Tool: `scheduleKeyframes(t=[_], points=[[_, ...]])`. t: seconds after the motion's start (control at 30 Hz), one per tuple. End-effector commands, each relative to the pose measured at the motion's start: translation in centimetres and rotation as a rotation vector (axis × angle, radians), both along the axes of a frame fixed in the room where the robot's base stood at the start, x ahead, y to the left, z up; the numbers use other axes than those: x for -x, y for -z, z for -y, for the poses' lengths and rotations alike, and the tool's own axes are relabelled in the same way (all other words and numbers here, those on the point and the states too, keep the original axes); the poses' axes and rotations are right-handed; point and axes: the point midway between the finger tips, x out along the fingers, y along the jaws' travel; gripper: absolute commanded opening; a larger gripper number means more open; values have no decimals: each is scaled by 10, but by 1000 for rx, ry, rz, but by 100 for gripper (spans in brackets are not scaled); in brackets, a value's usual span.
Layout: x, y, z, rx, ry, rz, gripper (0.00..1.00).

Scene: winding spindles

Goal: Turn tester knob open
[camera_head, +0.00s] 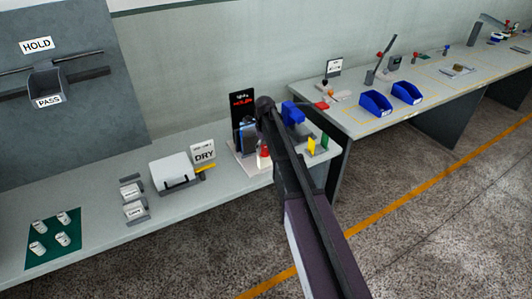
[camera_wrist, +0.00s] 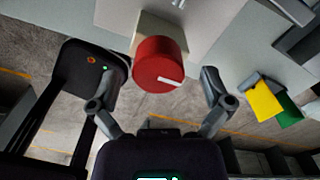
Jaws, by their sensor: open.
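The red knob (camera_wrist: 158,62) with a white pointer mark sits on a pale block (camera_wrist: 160,30) in the wrist view. The white mark points to the right. My gripper (camera_wrist: 157,78) is open, with one finger to the left and one to the right of the knob, and gaps show on both sides. In the head view a small red knob (camera_head: 264,151) shows at the front of the tester, beside my arm. The dark panel with red digits (camera_head: 241,101) stands behind it. My gripper's fingers cannot be made out in the head view.
Yellow (camera_wrist: 264,103) and green (camera_wrist: 289,113) flags stand to the right of the gripper. A white box (camera_head: 173,170) and a DRY sign (camera_head: 203,154) stand left of the tester. Another bench with blue bins (camera_head: 376,102) is beyond a gap at the right.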

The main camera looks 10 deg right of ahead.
Motion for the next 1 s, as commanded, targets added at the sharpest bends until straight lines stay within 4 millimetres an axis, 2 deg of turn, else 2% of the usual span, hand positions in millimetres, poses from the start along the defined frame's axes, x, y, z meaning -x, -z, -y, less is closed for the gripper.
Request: scheduleKeyframes(t=[0.2, 0.6, 0.87, 0.9, 0.97, 1.0], points=[[0, 10, 0, 0, -1, 0, 99], [0, 10, -1, 0, -1, 0, 99], [0, 10, -1, 0, -1, 0, 22], [0, 10, -1, 0, -1, 0, 17], [0, 10, -1, 1, -1, 1, 17], [0, 10, 6, 1, 0, 1, 17]])
